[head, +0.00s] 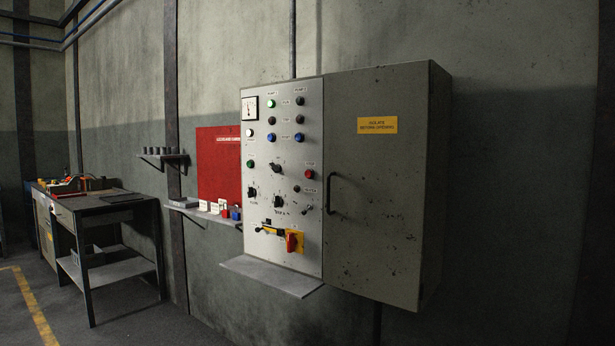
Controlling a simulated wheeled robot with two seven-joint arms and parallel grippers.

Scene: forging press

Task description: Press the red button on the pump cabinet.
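The pump cabinet (390,190) hangs on the wall right of centre, with a light grey control panel (262,180) on its left half and a closed grey door on its right. A red button (309,174) sits on the right side of the panel, under a small label, left of the door handle (333,194). A red rotary switch on a yellow plate (294,241) is lower on the panel. Nothing covers the red button. Neither of my grippers shows in the head view.
A narrow shelf (272,276) juts out under the panel. A red board (218,165) and a small ledge with padlocks and tags are to its left. A dark workbench (100,205) stands at the far left. The wall right of the cabinet is bare.

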